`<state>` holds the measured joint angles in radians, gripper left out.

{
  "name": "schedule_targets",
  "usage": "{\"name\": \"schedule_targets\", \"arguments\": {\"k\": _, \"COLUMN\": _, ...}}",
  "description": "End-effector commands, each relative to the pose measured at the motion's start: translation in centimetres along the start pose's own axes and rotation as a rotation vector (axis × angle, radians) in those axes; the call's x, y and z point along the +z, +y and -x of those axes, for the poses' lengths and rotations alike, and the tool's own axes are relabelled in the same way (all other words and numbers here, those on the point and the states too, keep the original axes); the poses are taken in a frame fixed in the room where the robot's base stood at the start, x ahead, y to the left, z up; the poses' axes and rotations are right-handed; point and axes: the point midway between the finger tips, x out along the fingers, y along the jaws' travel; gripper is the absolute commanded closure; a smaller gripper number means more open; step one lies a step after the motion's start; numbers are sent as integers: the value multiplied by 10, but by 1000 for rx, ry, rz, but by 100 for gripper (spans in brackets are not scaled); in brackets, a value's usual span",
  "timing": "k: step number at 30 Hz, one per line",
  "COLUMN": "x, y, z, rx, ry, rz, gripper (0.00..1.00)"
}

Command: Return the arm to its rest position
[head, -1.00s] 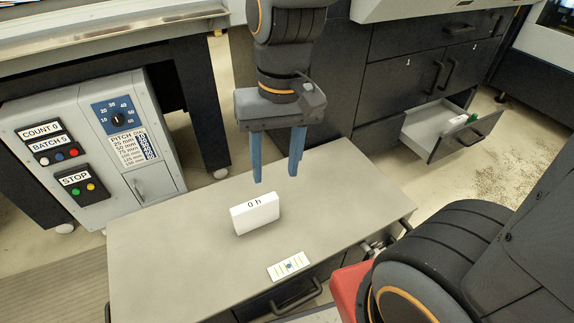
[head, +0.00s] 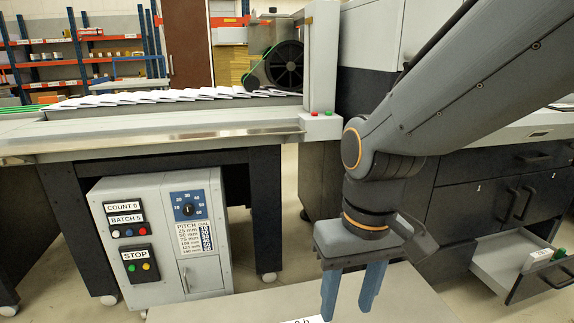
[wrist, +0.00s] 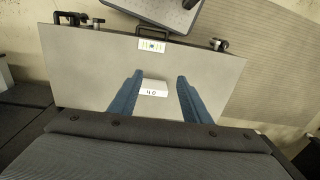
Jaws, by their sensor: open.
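My gripper (head: 347,310) hangs fingers-down from my arm, with its two blue fingers apart and nothing between them. In the head view it is at the lower middle, over a grey tabletop (head: 405,300). Only a sliver of the block (head: 300,321) shows at the bottom edge of the head view.
A small marked card (wrist: 152,46) lies near the tabletop's edge. A control cabinet (head: 165,272) stands left, under the stitching machine's bench (head: 150,130). An open drawer (head: 520,265) juts out from the dark cabinet at right. A patch of floor between bench and cabinet is clear.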

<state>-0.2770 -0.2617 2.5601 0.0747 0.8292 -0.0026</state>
Motion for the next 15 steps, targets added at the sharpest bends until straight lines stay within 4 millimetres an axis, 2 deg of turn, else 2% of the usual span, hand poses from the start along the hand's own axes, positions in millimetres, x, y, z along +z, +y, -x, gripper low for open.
{"name": "schedule_targets", "arguments": {"k": 7, "x": 0, "y": 0, "z": 0, "rx": 0, "ry": 0, "rz": 0, "gripper": 56}}
{"name": "schedule_targets", "arguments": {"k": 15, "x": 1, "y": 11, "z": 18, "rx": 10, "ry": -2, "rz": -38, "gripper": 56}}
